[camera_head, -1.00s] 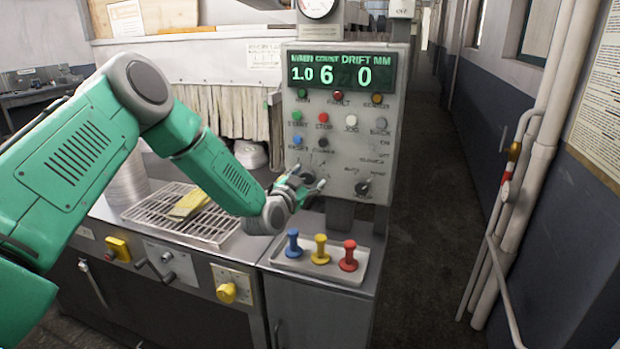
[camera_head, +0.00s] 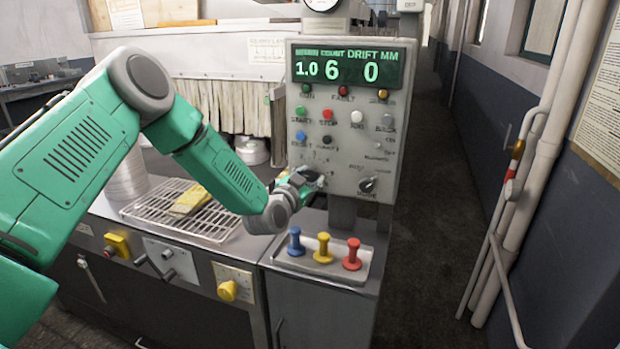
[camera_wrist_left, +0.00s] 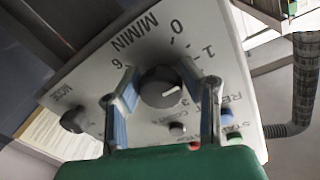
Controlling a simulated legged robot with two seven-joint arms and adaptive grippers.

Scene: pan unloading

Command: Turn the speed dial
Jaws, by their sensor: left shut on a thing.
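The speed dial (camera_wrist_left: 162,88) is a dark round knob with a white pointer line, on the grey panel face marked M/MIN in the left wrist view. My left gripper (camera_head: 309,179) is at the panel's lower left in the head view and covers most of the dial there. In the left wrist view the fingers of my left gripper (camera_wrist_left: 166,84) stand on both sides of the dial, shut on it. The display (camera_head: 348,69) at the panel's top reads 1.0, 6 and 0. My right gripper is not in view.
A mode dial (camera_head: 367,185) sits right of the gripper, with several coloured buttons above. A tray (camera_head: 335,277) below holds blue, yellow and red knobbed pieces. A wire rack (camera_head: 150,211) with a yellow pad lies left, under my arm. The aisle at right is clear.

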